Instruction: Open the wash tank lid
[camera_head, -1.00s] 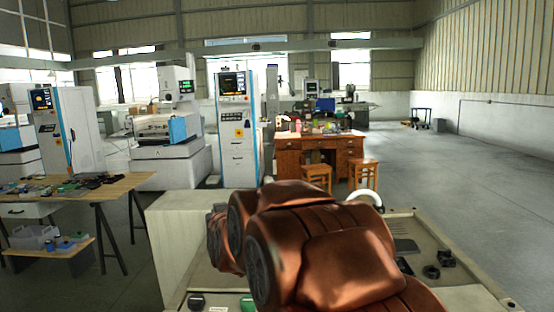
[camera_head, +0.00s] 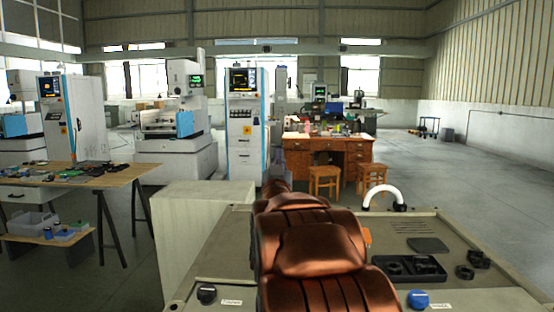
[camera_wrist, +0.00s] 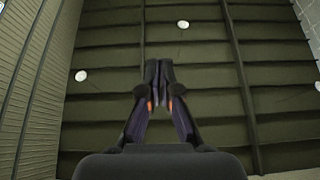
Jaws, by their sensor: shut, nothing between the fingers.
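A beige-framed unit with a flat grey-brown top (camera_head: 225,258) stands right in front of me. A white arched handle (camera_head: 384,196) rises from its far edge; I cannot tell for certain whether this top is the wash tank lid. My copper arm covers the middle of the top. In the wrist view my gripper (camera_wrist: 158,72) has its fingers together and empty, with only the ceiling beyond them. It is apart from the handle. In the head view the gripper is mostly hidden behind my arm.
A black knob (camera_head: 207,294) and a blue knob (camera_head: 418,299) sit on the near edge. A black tray (camera_head: 408,268) and small black parts lie at the right. A pale box (camera_head: 205,232) adjoins at the left, beyond it a cluttered table (camera_head: 135,174).

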